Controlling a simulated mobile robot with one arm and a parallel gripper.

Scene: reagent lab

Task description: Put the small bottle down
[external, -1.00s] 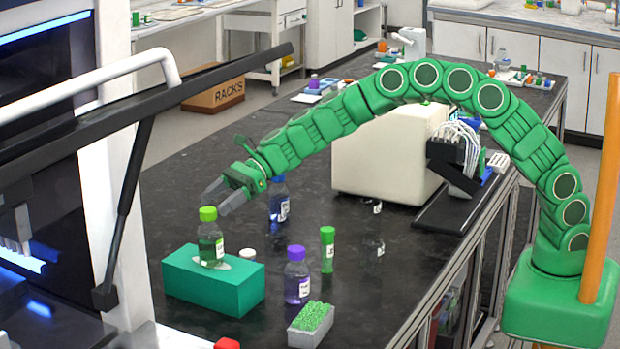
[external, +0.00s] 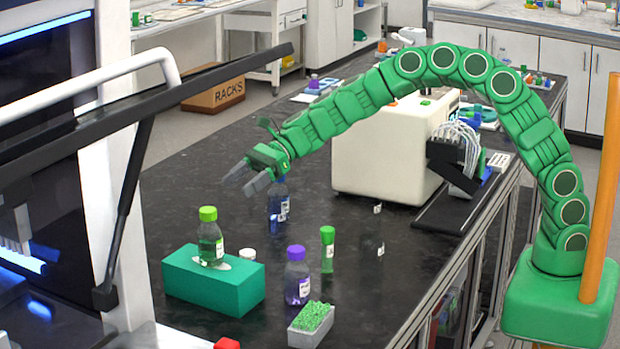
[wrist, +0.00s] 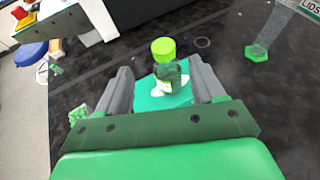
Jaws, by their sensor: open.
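The small bottle (external: 210,238) has a bright green cap and a label. It stands upright on a teal block (external: 222,288) on the black bench. My gripper (external: 247,181) is open and empty, above and to the right of the bottle and apart from it. In the wrist view the bottle's green cap (wrist: 163,50) shows between and beyond the two grey fingers of my gripper (wrist: 160,82). The bottle's lower part sits on a white patch on the teal block there.
A blue bottle (external: 278,204) is partly behind my gripper. A white machine (external: 385,155) stands farther back.

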